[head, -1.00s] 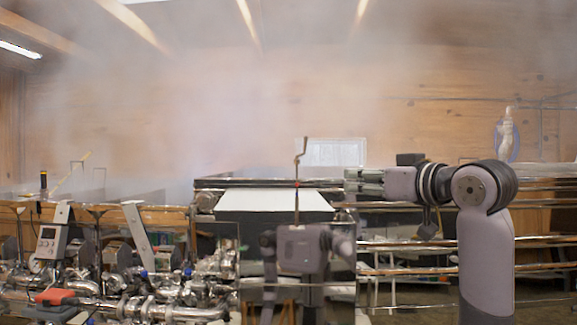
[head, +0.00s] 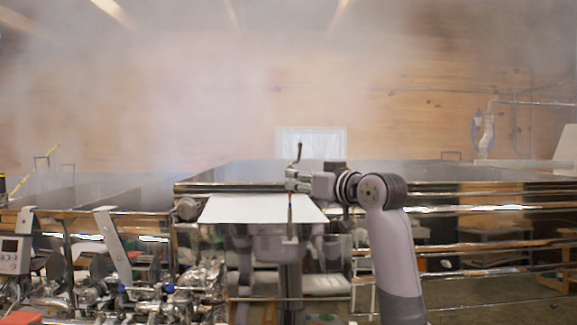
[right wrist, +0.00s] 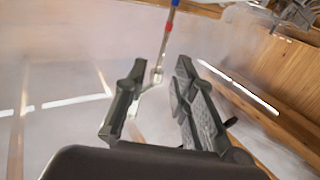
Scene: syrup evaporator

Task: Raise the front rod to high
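The front rod (head: 298,153) is a thin upright metal rod with a bent crank-like top, standing at the near side of the evaporator pan. Its lower part has a red mark. My right gripper (head: 288,181) reaches in from the right and is level with the rod, just below its bent top. In the right wrist view my right gripper (right wrist: 160,68) is open, with the rod (right wrist: 164,48) running between the two fingers. A gap shows on both sides. Red and blue bands show on the rod there. My left gripper is not in view.
A white flat panel (head: 250,208) lies in front of the pan, below the gripper. The long steel pan (head: 480,198) spans the right. Pipes and valves (head: 150,295) crowd the lower left. A framed sheet (head: 312,143) stands behind. Steam blurs the back.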

